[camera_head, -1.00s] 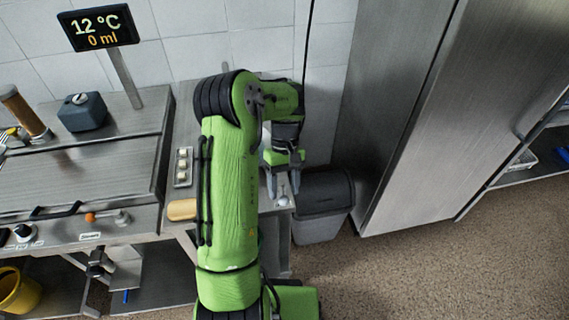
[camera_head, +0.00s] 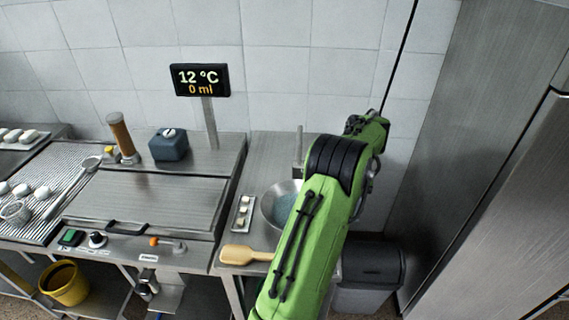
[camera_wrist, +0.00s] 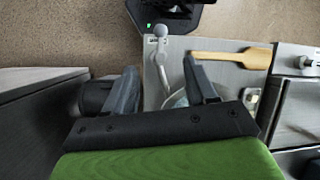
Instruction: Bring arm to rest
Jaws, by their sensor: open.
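My gripper (camera_wrist: 160,78) is open in the wrist view, its two dark fingers spread apart with nothing held between them. Part of the metal counter (camera_wrist: 160,92) and the edge of a bowl (camera_wrist: 178,100) show beyond the fingers.
A metal bowl (camera_head: 279,207), wooden paddle (camera_head: 246,255) and small tray of pale cubes (camera_head: 235,226) are on the counter beside my arm. A grey bin (camera_head: 370,268) and steel cabinet (camera_head: 480,150) stand right. A griddle (camera_head: 140,205) lies left.

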